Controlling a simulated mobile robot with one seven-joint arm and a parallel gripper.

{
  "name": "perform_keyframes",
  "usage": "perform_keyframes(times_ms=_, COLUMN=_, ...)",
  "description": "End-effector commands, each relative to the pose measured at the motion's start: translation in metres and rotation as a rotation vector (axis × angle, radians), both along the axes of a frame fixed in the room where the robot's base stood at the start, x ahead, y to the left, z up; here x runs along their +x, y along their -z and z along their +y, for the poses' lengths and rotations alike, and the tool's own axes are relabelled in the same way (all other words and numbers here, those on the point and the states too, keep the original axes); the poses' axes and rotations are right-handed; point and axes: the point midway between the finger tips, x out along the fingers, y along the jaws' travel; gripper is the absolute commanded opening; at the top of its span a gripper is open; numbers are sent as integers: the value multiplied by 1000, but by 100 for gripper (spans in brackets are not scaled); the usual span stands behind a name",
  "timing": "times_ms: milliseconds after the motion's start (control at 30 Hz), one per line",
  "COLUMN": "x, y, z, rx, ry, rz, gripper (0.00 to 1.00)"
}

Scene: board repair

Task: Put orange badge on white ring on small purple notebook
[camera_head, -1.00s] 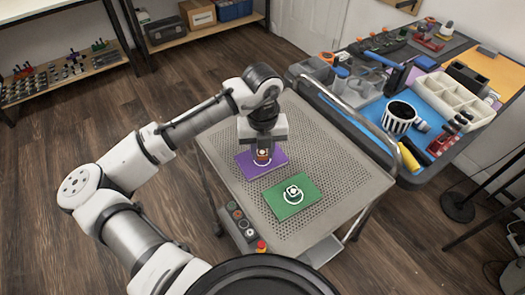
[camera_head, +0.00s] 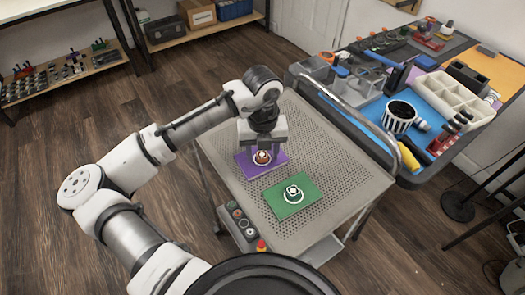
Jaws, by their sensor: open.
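The purple notebook (camera_head: 245,161) lies on the perforated metal table. The orange badge (camera_head: 262,157) is on the notebook, within the white ring (camera_head: 263,165), as far as the small picture shows. My gripper (camera_head: 263,147) is directly above the badge and open. Its fingers hide part of the notebook and are too small to see clearly. A green notebook (camera_head: 310,187) lies in front and to the right, with its own white ring (camera_head: 293,202) and a dark badge with a white mark (camera_head: 292,191) on it.
The perforated table (camera_head: 340,175) is bare around the two notebooks. A control box with buttons (camera_head: 240,222) is at its front left edge. A cluttered tool cart (camera_head: 400,150) with a striped mug (camera_head: 398,122) stands to the right.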

Motion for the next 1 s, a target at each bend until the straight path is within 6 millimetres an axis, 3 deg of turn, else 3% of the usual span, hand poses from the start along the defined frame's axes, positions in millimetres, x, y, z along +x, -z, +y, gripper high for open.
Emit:
perform_keyframes(times_ms=533, x=1, y=-102, z=-1, rx=-1, ry=1, rz=-3, gripper=49)
perform_keyframes(times_ms=700, x=0, y=-116, z=0, rx=-1, ry=1, rz=-1, gripper=49)
perform_keyframes(times_ms=1000, x=2, y=-120, z=-3, rx=-15, ry=-8, rz=-16, gripper=49)
